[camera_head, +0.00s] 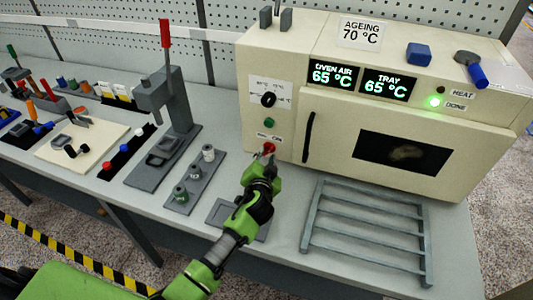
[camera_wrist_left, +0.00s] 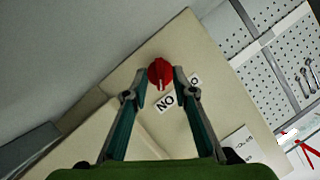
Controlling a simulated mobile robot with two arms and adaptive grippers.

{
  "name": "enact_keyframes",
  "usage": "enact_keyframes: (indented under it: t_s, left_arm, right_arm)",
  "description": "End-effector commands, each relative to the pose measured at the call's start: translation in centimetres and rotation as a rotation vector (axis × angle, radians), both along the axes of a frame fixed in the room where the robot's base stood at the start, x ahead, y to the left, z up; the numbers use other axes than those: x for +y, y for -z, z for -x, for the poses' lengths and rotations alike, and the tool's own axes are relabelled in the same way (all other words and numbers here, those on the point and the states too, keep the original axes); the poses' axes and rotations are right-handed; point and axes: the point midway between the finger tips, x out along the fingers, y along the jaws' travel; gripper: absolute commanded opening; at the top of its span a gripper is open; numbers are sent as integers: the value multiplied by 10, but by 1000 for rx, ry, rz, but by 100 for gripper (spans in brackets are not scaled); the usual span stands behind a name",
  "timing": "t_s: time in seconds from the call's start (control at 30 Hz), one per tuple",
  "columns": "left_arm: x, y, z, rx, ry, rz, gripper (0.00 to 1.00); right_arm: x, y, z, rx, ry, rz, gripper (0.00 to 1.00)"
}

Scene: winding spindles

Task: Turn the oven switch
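The oven (camera_head: 290,165) is a cream box at the back right. Its red switch knob (camera_head: 268,147) sits low on the left part of its front, by a label partly covered in the head view. In the left wrist view the red knob (camera_wrist_left: 160,72) lies between my left gripper's fingertips (camera_wrist_left: 159,80), beside a label that reads "NO". My left gripper (camera_head: 266,160) is at the switch. Its two fingers stand apart on either side of the knob; whether they touch it I cannot tell. My right gripper is not in view.
A black dial (camera_head: 268,99) and a green button (camera_head: 269,124) are above the switch. The oven's dark door handle (camera_head: 309,137) is just to its right. A grey rack (camera_head: 365,253) lies on the table. A press with a red handle (camera_head: 165,34) stands left.

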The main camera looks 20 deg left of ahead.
Motion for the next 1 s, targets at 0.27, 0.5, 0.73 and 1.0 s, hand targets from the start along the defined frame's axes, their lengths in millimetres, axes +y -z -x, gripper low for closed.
enact_keyframes:
  t_s: [0.27,0.5,0.73,1.0]
  left_arm:
    - [3,5,-15,0,0,1,25]
    - [3,5,-15,0,0,1,25]
    - [3,5,-15,0,0,1,0]
    - [3,4,-15,1,0,23,0]
  right_arm:
    - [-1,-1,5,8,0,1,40]
    - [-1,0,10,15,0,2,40]
    - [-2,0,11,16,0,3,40]
    - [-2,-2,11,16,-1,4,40]
